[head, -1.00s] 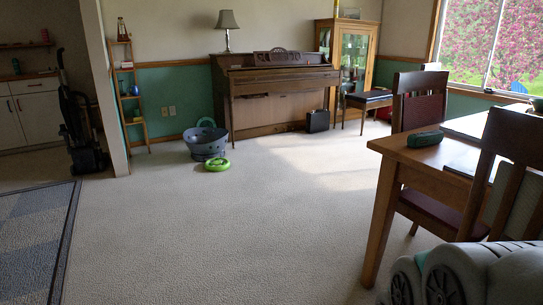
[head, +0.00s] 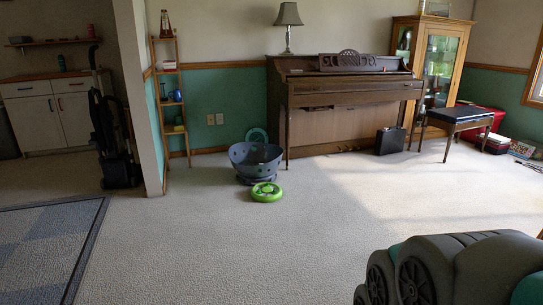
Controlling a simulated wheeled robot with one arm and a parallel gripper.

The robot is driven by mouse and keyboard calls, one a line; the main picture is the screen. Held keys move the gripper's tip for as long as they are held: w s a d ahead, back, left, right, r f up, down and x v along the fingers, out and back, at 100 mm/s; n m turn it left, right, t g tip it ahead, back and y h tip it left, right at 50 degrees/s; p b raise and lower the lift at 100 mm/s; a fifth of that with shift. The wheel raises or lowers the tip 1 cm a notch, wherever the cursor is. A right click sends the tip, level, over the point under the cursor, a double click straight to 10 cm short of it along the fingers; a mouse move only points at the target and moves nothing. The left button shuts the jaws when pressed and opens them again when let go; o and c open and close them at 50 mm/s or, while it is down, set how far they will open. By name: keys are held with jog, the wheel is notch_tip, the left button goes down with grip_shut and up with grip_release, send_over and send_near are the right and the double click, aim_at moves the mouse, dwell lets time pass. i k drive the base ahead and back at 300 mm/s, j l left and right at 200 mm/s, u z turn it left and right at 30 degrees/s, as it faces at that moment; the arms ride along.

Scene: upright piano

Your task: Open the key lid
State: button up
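The upright piano (head: 335,128) stands against the far wall, in the upper right of the middle in the head view. It is brown wood with a carved music rest (head: 358,62) on top. The key lid (head: 355,86) along its front appears closed, and no keys show. The piano is well across the room from me. My gripper is not in view.
A dark basket (head: 256,160) and a green ring (head: 266,192) lie on the carpet before the piano's left end. A black case (head: 390,140) and a bench (head: 459,118) stand at its right. A lamp (head: 288,24) stands on the piano. Open carpet (head: 215,240) lies between.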

aim_at(361, 83)
jog(key=i, duration=2.2)
